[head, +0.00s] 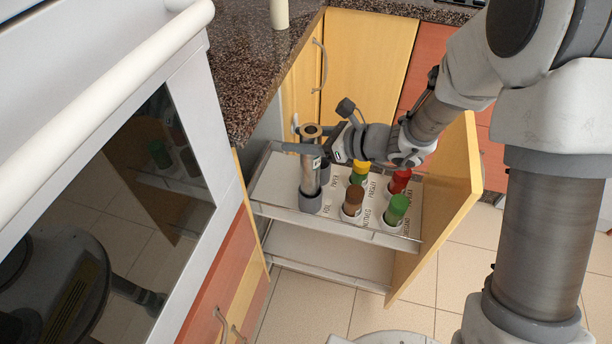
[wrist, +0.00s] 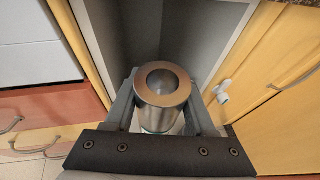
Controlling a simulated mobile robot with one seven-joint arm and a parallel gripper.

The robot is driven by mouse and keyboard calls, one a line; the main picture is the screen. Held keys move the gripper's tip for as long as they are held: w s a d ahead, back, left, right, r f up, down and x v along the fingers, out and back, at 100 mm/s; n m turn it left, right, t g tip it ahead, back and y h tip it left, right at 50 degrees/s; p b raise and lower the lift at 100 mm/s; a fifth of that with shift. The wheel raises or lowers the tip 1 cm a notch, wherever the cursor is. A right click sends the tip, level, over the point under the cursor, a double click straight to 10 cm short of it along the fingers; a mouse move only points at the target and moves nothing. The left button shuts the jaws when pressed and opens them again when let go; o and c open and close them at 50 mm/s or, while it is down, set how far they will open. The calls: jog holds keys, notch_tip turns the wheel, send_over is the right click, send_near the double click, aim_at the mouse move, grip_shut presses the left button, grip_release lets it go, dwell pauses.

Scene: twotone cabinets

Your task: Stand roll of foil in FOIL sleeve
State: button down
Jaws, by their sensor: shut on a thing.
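The roll of foil (head: 311,174) is an upright silvery cylinder with a brown ring-shaped top. It also shows in the wrist view (wrist: 160,108), between the two fingers. My gripper (head: 311,149) is shut on its upper part. The roll's lower end meets a grey sleeve (head: 310,203) at the front left of the pull-out's upper shelf. A label that looks like FOIL lies beside this sleeve. The roll lines up with the sleeve opening, but I cannot tell how deep it sits. The wrist view hides the roll's lower end.
The pull-out shelf (head: 275,192) also holds jars with brown (head: 353,198), green (head: 397,208), yellow (head: 360,170) and red (head: 400,180) tops in white holders. Its wooden front (head: 447,200) stands to the right. The granite counter (head: 262,60) and oven (head: 120,150) are left.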

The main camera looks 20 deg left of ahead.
notch_tip(320, 180, down, 6)
jog(key=shift+f+b, duration=0.25)
jog(key=shift+b, duration=0.75)
jog(key=shift+f, duration=0.25)
jog(key=shift+c, duration=1.2)
grip_release()
jog(key=shift+b, duration=0.3)
jog(key=shift+r+p, duration=0.4)
jog(key=shift+p, duration=0.05)
jog(key=p, duration=0.2)
send_near(301, 159)
jog(key=w+a+f, duration=0.2)
jog(key=a+f, duration=0.1)
jog(key=shift+w+f, duration=0.1)
jog(key=shift+f, duration=0.15)
